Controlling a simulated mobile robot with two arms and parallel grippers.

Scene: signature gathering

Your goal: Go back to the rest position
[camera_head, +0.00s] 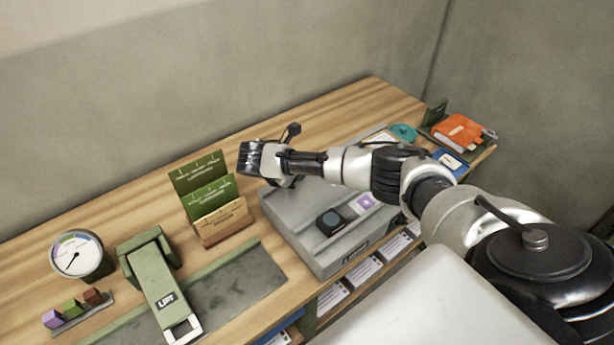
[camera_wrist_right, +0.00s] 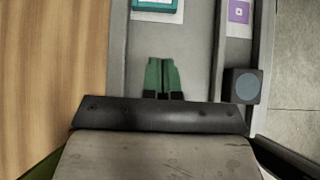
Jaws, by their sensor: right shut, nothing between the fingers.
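My right arm comes in from the right in the head view and reaches across the desk (camera_head: 342,108). My right gripper (camera_head: 250,158) is over the back left part of the grey sloped unit (camera_head: 322,258), beside the green card holder (camera_head: 208,196). In the right wrist view my right gripper's two green fingers (camera_wrist_right: 162,64) lie together, shut and empty, above the grey surface (camera_wrist_right: 198,60). My left gripper is out of view.
A round dial (camera_head: 78,254), a green lever device (camera_head: 160,288) and small coloured blocks (camera_head: 72,308) stand at the left. A dark square button (camera_head: 330,222) sits on the grey unit. An orange notebook (camera_head: 458,132) lies at the far right. Bare wood shows behind the arm.

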